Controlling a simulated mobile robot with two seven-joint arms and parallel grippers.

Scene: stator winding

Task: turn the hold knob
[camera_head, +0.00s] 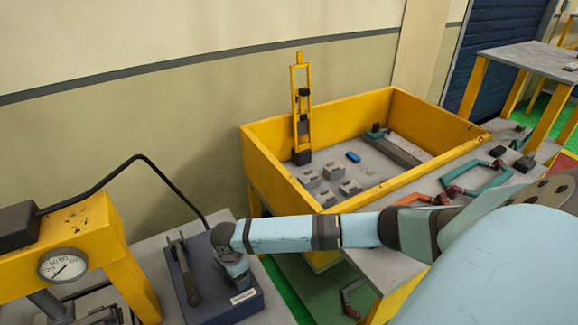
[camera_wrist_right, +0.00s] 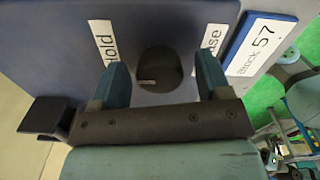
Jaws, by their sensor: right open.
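The hold knob (camera_wrist_right: 158,62) is a dark round knob with a short pale mark, set on a blue panel (camera_wrist_right: 60,35) in the right wrist view. A label reading "hold" (camera_wrist_right: 103,40) is left of it, and a partly covered label ending in "se" (camera_wrist_right: 212,50) is right of it. My right gripper (camera_wrist_right: 160,75) is open, its two fingers on either side of the knob; contact cannot be told. In the head view my right gripper (camera_head: 236,272) is at the blue box (camera_head: 225,312), and the arm hides the knob. My left gripper is not in view.
A black lever (camera_head: 187,272) stands on the box, left of my gripper. A yellow press frame (camera_head: 90,235) with a gauge (camera_head: 63,265) is further left. A yellow-walled bin (camera_head: 270,140) with grey blocks stands behind. A "stock 57" sign (camera_wrist_right: 262,45) is beside the panel.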

